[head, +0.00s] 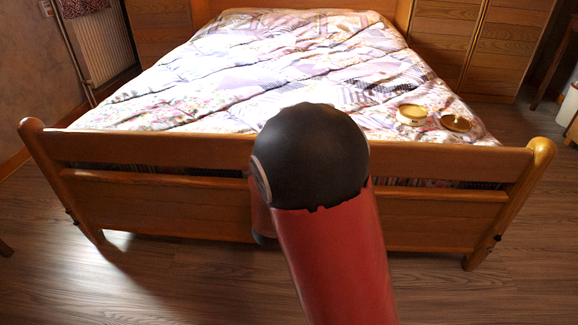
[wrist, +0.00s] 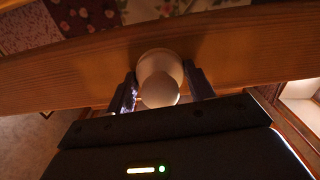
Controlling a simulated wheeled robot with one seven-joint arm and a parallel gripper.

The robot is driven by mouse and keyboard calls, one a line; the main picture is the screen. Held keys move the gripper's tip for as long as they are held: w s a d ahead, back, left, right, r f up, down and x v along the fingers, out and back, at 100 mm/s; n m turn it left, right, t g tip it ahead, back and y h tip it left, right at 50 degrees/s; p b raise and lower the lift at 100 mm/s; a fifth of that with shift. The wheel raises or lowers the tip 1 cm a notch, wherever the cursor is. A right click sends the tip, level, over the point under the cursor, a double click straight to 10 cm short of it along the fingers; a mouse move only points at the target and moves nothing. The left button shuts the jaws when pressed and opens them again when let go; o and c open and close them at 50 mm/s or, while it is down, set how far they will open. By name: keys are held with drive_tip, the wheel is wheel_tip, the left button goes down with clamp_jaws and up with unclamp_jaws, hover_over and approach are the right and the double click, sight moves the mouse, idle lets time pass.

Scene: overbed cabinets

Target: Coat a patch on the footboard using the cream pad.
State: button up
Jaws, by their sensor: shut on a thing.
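The wooden footboard (head: 450,163) spans the near end of the bed in the head view. Its upper rail (wrist: 60,75) crosses the wrist view. In the wrist view my gripper (wrist: 161,84) is shut on the cream pad (wrist: 160,63), a pale round pad with a knob-like grip between the two dark fingers. The pad lies over the rail's face and looks close to or against it; I cannot tell whether it touches. No coated patch shows on the visible wood. In the head view my arm hides the gripper, the pad and the middle of the footboard.
An open round tin (head: 411,115) with a pale rim and a brown round lid-like piece (head: 456,123) lie on the patchwork quilt (head: 250,75) at the right. Bed posts (head: 540,155) rise at both footboard ends. Bare wood floor (head: 180,285) lies in front.

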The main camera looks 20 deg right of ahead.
sight(212, 155)
drive_tip(key=shift+w+a+p, duration=0.3)
drive_tip(key=shift+w+a, duration=0.8)
drive_tip(key=shift+a, duration=1.9)
drive_tip(key=shift+w+a+p, duration=0.25)
drive_tip(key=shift+w+a, duration=0.9)
drive_tip(key=shift+a, duration=1.8)
drive_tip(key=shift+w+a+p, duration=0.3)
drive_tip(key=shift+w+a, duration=0.8)
drive_tip(key=shift+a, duration=1.9)
drive_tip(key=v, duration=0.6)
drive_tip(key=v, duration=0.3)
